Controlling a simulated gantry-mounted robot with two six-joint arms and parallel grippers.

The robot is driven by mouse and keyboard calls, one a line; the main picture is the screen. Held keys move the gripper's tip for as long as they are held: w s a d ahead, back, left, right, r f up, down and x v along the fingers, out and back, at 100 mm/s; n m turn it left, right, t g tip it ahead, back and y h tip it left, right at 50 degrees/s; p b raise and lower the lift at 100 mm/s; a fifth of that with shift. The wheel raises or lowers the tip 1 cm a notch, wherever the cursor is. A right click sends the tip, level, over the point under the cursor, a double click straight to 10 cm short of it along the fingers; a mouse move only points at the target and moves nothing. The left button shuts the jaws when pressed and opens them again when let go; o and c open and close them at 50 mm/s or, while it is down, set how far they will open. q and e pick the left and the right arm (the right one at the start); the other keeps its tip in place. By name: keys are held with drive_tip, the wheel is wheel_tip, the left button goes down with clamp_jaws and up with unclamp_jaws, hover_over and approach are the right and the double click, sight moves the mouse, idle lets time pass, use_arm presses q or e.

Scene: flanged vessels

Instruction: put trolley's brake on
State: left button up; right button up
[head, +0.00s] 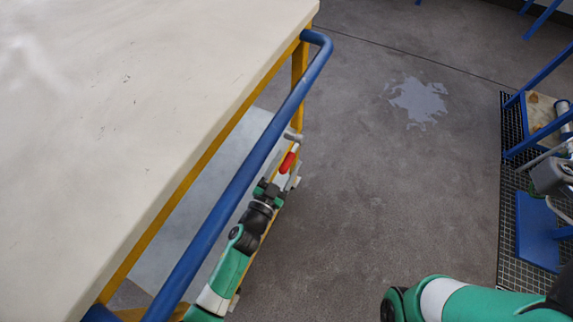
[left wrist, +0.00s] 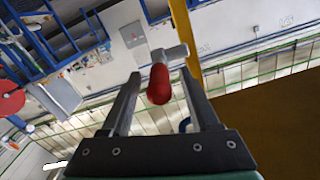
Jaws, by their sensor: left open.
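The trolley (head: 130,110) has a pale worn top, a yellow frame and a blue push bar, and fills the left of the head view. Its brake lever has a red grip (head: 287,162) on a grey pivot, below the push bar near the yellow post. My left gripper (head: 280,180) is at the lever, partly hidden in the head view. In the left wrist view the red grip (left wrist: 159,84) shows between the two open fingers of the gripper (left wrist: 160,75), with a visible gap on each side.
The blue push bar (head: 250,165) runs close above my left arm. A blue-framed stand (head: 540,235) with grey fittings stands on a dark grating at the right. A pale stain (head: 418,100) marks the floor. The floor between trolley and stand is clear.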

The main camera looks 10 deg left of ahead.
use_arm(q)
drive_tip(key=shift+w, duration=0.1)
clamp_jaws()
idle(1.4)
